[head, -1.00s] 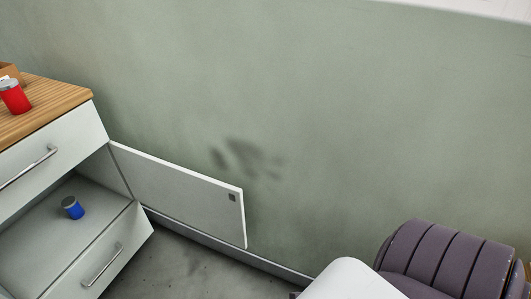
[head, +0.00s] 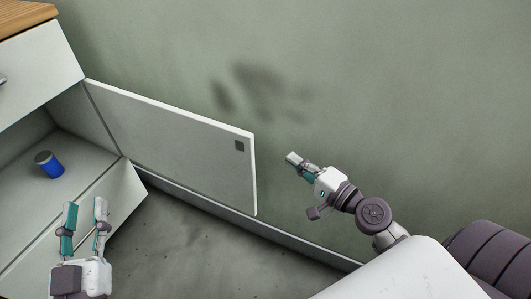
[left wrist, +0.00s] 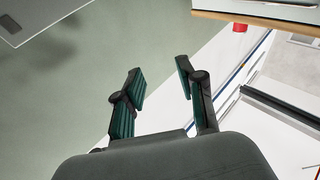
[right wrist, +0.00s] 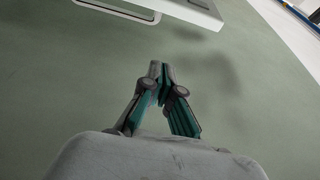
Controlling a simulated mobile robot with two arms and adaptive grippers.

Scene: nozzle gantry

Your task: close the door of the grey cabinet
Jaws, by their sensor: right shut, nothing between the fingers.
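The grey cabinet (head: 35,90) stands at the left in the head view. Its door (head: 175,145) is wide open, sticking out to the right from the middle compartment, with a small dark plate near its free end. The door also shows at the top of the right wrist view (right wrist: 180,9) and the upper left of the left wrist view (left wrist: 38,18). My right gripper (head: 291,158) is shut and empty, just right of the door's free edge and apart from it. My left gripper (head: 86,207) is open and empty, in front of the lower drawer.
A blue can (head: 49,165) sits inside the open compartment. A drawer (head: 112,212) with a bar handle is below it. The wooden top (head: 25,17) is above, and a red can shows in the left wrist view (left wrist: 240,28). A green wall (head: 400,90) stands behind the door.

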